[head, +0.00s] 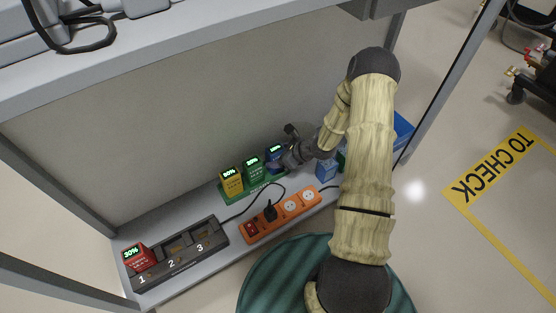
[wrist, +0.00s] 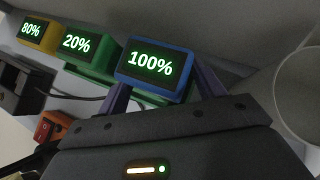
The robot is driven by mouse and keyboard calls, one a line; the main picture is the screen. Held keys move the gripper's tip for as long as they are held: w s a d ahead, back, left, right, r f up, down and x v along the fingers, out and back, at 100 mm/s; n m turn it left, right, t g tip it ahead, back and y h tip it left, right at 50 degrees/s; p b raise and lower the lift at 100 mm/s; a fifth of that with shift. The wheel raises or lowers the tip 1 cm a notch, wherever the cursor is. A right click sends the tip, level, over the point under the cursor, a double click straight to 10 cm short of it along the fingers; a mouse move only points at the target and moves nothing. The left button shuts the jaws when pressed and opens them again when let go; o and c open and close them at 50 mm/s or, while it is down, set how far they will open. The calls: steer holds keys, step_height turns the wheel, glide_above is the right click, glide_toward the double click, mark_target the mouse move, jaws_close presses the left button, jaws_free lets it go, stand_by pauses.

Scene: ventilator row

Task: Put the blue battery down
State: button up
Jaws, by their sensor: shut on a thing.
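The blue battery (head: 275,152) reads 100% and stands at the right end of a row on the green tray (head: 236,199). It also shows in the wrist view (wrist: 155,70), between the two fingers of my gripper (wrist: 163,98). My gripper (head: 284,158) is shut on it. The battery looks upright, close beside the green battery (head: 254,167), which reads 20%. The yellow battery (head: 231,182) reads 80% and stands at the left of the row. The blue battery's underside is hidden, so I cannot tell whether it touches the tray.
A dark charger (head: 182,257) with slots 1, 2 and 3 holds a red battery (head: 135,256) reading 30% in slot 1; slots 2 and 3 look empty. An orange power strip (head: 281,214) lies in front of the tray. A blue box (head: 326,169) stands to the right.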

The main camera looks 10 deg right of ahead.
steer(key=shift+f, duration=0.35)
steer(key=shift+f, duration=0.1)
steer(key=o, duration=1.1)
steer(key=shift+r, duration=0.25)
steer(key=p+v, duration=0.6)
steer(key=v, duration=0.6)
steer(key=shift+f, duration=0.15)
